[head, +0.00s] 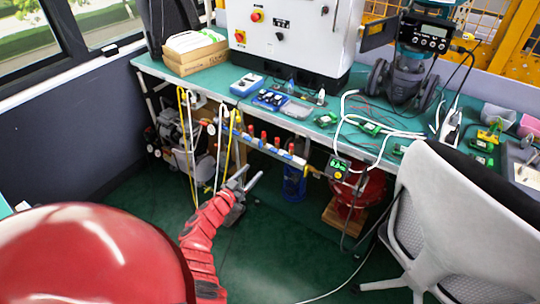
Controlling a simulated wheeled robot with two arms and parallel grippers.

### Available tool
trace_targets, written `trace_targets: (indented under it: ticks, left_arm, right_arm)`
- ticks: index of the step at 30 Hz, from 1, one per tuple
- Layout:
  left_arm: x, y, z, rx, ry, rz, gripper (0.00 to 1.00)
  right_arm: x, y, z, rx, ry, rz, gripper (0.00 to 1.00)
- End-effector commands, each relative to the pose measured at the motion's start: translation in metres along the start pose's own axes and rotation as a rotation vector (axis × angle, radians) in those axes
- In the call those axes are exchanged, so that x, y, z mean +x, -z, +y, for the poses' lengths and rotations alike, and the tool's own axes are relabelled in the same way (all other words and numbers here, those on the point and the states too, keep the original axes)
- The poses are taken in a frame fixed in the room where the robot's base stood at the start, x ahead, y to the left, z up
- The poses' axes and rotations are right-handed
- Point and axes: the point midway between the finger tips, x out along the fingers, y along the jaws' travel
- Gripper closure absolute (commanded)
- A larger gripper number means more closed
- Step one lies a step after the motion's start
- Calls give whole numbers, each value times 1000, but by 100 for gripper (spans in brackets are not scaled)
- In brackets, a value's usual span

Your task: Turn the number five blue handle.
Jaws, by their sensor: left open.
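A manifold pipe (268,148) runs along the front edge of the green workbench, below its top, with a row of small red-topped valves and blue parts. Numbers on the handles are too small to read, so I cannot tell which one is number five. My left gripper (247,178) is below and in front of the manifold, pointing up toward it. Its two grey fingers are apart and empty, and it appears clear of the handles. My right gripper is not in view.
The green workbench (340,142) carries a white control box (290,32), cables and small boards. Yellow and white hoses hang left of the manifold. A grey chair (455,215) stands at the right. A red round device (368,188) sits under the bench. Green floor is open in front.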

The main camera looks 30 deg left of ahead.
Motion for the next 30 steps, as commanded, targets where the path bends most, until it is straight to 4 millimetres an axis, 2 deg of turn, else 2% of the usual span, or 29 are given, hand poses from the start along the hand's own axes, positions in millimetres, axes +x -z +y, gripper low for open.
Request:
trace_targets:
  ticks: [3, 11, 19, 24, 30]
  left_arm:
    - [23, -1, 0, -3, 0, 4, 38]
    - [65, -3, 0, -3, -1, 4, 38]
    - [106, -5, 1, -1, -3, 4, 38]
    - [121, -5, 2, -2, -2, 0, 38]
    - [128, 0, 3, 0, -4, 1, 38]
  right_arm:
    - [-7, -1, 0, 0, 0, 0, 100]
    - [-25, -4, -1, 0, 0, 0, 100]
    - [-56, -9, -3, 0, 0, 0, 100]
    - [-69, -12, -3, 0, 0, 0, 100]
    - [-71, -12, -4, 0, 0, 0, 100]
